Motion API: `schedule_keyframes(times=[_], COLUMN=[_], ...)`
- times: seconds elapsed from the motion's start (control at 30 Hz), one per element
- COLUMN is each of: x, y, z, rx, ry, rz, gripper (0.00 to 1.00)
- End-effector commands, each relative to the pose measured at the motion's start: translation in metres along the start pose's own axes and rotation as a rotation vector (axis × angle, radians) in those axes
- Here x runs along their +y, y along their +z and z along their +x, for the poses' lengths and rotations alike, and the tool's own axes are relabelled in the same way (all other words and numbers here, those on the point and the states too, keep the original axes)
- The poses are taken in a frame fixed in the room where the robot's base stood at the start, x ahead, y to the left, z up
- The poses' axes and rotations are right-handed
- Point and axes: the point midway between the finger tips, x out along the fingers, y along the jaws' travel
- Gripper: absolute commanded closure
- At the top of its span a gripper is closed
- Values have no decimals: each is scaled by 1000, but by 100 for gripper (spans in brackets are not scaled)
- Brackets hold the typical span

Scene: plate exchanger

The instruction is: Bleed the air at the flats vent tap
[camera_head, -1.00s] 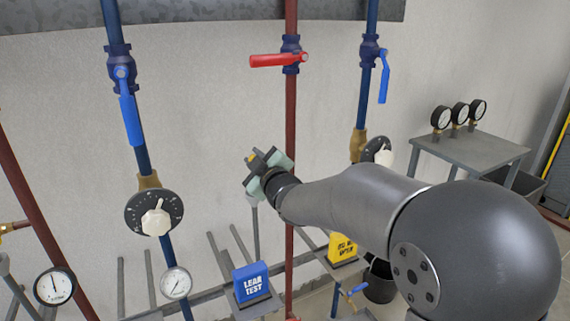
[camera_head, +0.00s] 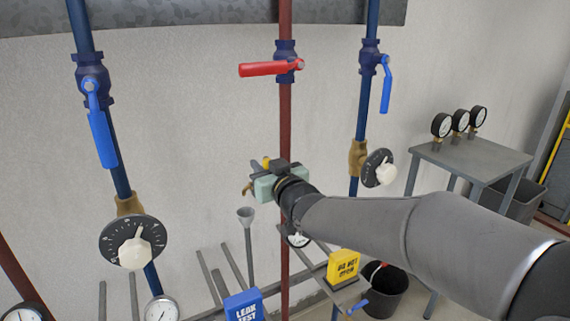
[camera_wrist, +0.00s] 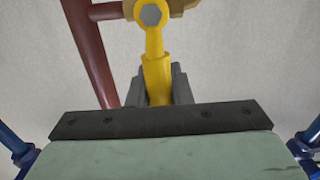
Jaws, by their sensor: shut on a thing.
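A small tap with a yellow lever (camera_wrist: 155,75) sits on a brass body (camera_wrist: 178,8) that joins the red pipe (camera_wrist: 92,60). In the wrist view the lever points down from its hex bolt into my gripper (camera_wrist: 158,95). My gripper is shut on the lever. In the head view my gripper (camera_head: 270,175) is in front of the red pipe (camera_head: 286,120), and a bit of the yellow lever (camera_head: 266,162) shows above it. A brass spout (camera_head: 248,188) shows at its left. No label on this tap is readable.
A grey funnel (camera_head: 246,214) stands below the tap. Higher up are a red lever (camera_head: 262,69) and blue levers (camera_head: 102,138) (camera_head: 387,88). Black dials (camera_head: 133,241) (camera_head: 379,168) sit on the blue pipes. A yellow sign (camera_head: 343,266), blue sign (camera_head: 243,305) and bucket (camera_head: 383,290) are low down.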

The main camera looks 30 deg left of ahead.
Motion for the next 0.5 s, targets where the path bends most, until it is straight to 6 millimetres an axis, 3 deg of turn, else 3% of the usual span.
schedule_keyframes(times=[0.5], x=[-11], y=[0], z=[3], rx=[-1], ry=[-18], rz=[39], gripper=[100])
